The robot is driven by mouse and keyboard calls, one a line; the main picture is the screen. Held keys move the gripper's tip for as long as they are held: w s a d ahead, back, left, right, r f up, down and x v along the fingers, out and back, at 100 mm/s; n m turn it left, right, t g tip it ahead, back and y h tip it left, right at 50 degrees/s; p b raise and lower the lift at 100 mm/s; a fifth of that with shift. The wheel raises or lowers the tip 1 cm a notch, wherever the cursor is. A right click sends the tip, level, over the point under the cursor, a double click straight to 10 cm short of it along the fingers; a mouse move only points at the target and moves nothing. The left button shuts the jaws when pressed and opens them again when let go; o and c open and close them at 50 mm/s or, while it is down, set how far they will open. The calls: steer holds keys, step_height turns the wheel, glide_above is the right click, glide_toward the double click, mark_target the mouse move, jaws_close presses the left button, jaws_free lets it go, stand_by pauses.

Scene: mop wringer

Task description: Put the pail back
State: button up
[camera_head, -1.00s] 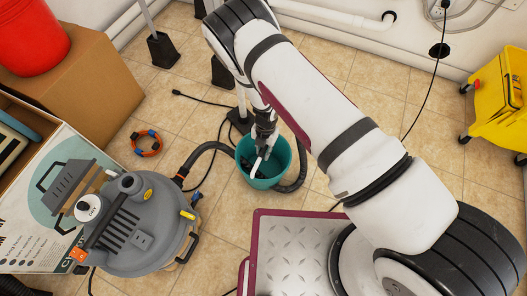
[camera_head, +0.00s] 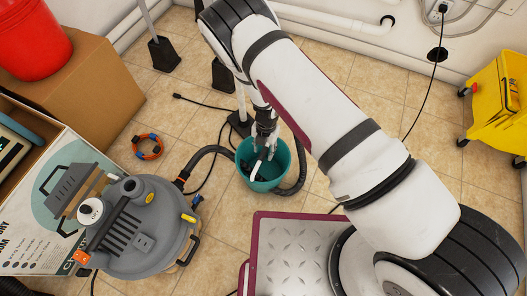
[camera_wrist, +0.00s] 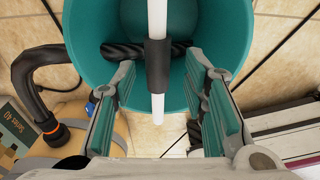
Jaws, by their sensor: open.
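A teal pail (camera_head: 251,182) stands on the tiled floor in the middle of the head view. It also fills the upper middle of the wrist view (camera_wrist: 90,40). Its white handle bar (camera_wrist: 157,85), with a dark grip sleeve (camera_wrist: 158,62), crosses over the opening. My gripper (camera_head: 263,149) is over the pail. In the wrist view my gripper (camera_wrist: 160,78) is open, with one finger on each side of the bar and gaps between. A dark ribbed piece shows behind the bar; I cannot tell whether it lies inside the pail.
A grey vacuum (camera_head: 140,228) stands left, its black hose (camera_head: 204,152) reaching the pail. An orange cable coil (camera_head: 147,146) lies on the floor. A cardboard box (camera_head: 85,85) carries a red bucket (camera_head: 35,40). A yellow wheeled mop bucket (camera_head: 497,110) stands right.

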step_height(320, 180, up, 9)
steer(key=w+p, duration=0.1)
steer(key=p, duration=0.2)
steer(key=shift+d, duration=0.15)
